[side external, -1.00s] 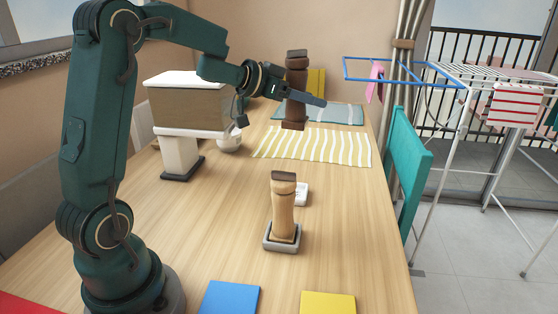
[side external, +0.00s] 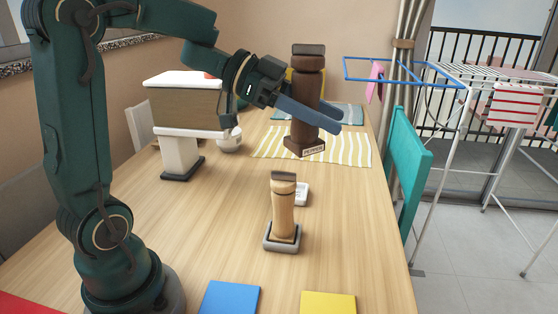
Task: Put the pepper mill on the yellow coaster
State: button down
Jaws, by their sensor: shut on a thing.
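A tall dark brown mill (side external: 308,90) with a pale label at its foot is held upright in my gripper (side external: 334,121), whose blue-grey fingers are shut around its body. Its foot appears over the striped cloth, and I cannot tell its exact height above the table. A light wooden mill (side external: 283,211) with a dark cap stands upright in a grey holder (side external: 281,245) mid-table. The yellow coaster (side external: 328,303) lies flat and bare at the near edge of the picture, partly cut off. My gripper and the dark mill are well behind it.
A blue square (side external: 230,298) lies left of the yellow one, and a red one (side external: 25,305) at the lower left corner. A yellow-and-white striped cloth (side external: 350,150) lies behind.

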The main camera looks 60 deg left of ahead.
jog(key=s+d+m+g+h, duration=0.2)
jog(key=s+d+m+g, duration=0.1)
jog(key=s+d, duration=0.15)
send_over(352, 303)
jog(key=s+d, duration=0.2)
jog(key=s, duration=0.2)
jog(key=shift+w+f, duration=0.2)
jog(key=shift+f, duration=10.4)
jog(key=shift+f, duration=0.15)
jog(key=shift+c, duration=1.3)
grip_release()
